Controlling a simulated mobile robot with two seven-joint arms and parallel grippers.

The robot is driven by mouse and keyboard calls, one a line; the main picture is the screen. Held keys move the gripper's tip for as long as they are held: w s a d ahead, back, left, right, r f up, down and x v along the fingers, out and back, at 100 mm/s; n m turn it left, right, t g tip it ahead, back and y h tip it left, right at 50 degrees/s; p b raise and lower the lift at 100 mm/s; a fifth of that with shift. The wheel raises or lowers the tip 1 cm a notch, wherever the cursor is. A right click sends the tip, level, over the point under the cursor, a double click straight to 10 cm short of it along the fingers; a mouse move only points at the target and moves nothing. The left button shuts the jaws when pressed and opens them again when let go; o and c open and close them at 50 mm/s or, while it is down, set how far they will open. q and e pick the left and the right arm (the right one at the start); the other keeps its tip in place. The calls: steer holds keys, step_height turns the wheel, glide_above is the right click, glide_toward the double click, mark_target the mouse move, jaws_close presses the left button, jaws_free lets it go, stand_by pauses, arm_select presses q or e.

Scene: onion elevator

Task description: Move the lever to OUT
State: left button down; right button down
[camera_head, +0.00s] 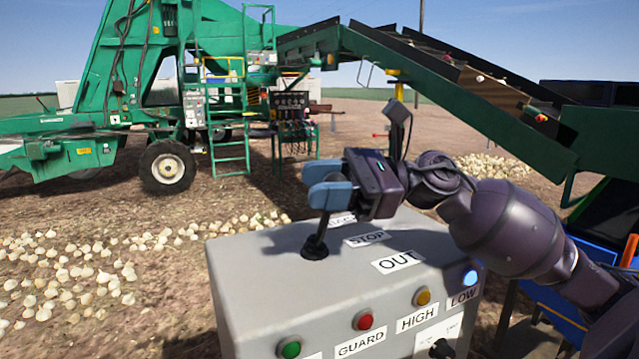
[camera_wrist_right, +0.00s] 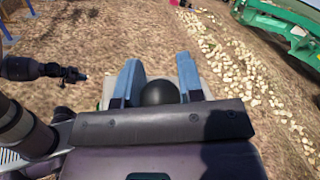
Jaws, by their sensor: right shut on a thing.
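The lever (camera_head: 316,244) stands on top of a grey control box (camera_head: 270,272), with a round black base and a dark shaft tilting slightly right as it rises. Its round black knob (camera_wrist_right: 160,93) shows in the right wrist view between the blue fingers. My right gripper (camera_head: 326,186) is shut on the knob, above the box. The label OUT (camera_head: 398,262) is nearest the camera, STOP (camera_head: 366,239) lies behind it, and a third label (camera_head: 341,220) is partly hidden by the gripper. The shaft stands left of the labels. My left gripper is out of view.
The box front carries green (camera_head: 289,348), red (camera_head: 363,320) and yellow (camera_head: 422,297) buttons and a lit blue one (camera_head: 470,278). A green conveyor (camera_head: 450,80) slopes down at right. A green machine (camera_head: 120,90) stands behind. Onions (camera_head: 90,265) lie on the ground at left.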

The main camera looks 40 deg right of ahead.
steer(key=c, duration=0.8)
jaws_free()
steer(key=shift+s+f, duration=0.1)
steer(key=shift+o, duration=0.2)
steer(key=v, duration=1)
steer(key=shift+d+b, duration=0.3)
steer(key=shift+d, duration=0.05)
steer(key=shift+s, duration=0.15)
